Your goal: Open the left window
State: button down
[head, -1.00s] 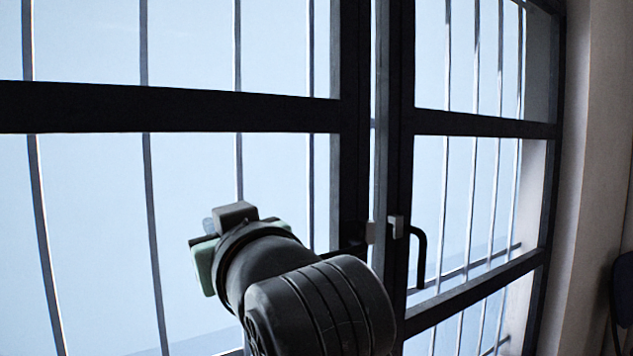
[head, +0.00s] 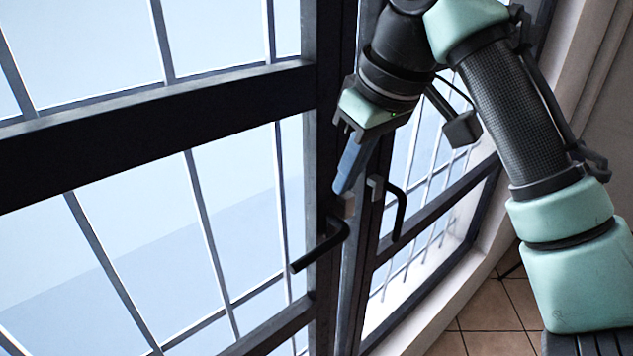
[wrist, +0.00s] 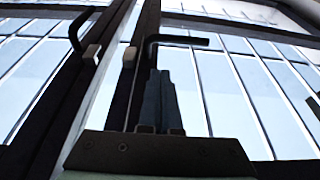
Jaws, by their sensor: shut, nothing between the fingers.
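The left window (head: 150,115) is a dark metal frame with large panes, and it looks closed or nearly so; I cannot tell if it is ajar. Its black handle (head: 320,246) sticks out sideways to the lower left from its mount on the frame edge. The handle also shows in the wrist view (wrist: 180,40), lying roughly level. My gripper (head: 343,188) is shut and empty, its blue-grey fingers just above the handle's mount. In the wrist view my gripper (wrist: 160,75) points toward the handle; I cannot tell whether it touches.
The right window (head: 430,205) stands beside it, with its own black handle (head: 397,212) hanging down. Bars run behind the panes. A pale wall (head: 600,110) and tiled floor (head: 495,305) lie at the right.

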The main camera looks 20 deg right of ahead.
aim_at(330, 221)
jog(key=x, duration=0.5)
jog(key=s+x, duration=0.1)
jog(key=x, duration=0.2)
jog(key=shift+w+f, duration=0.15)
jog(key=shift+f, duration=0.25)
jog(key=shift+w+f, duration=0.2)
jog(key=shift+f, duration=0.15)
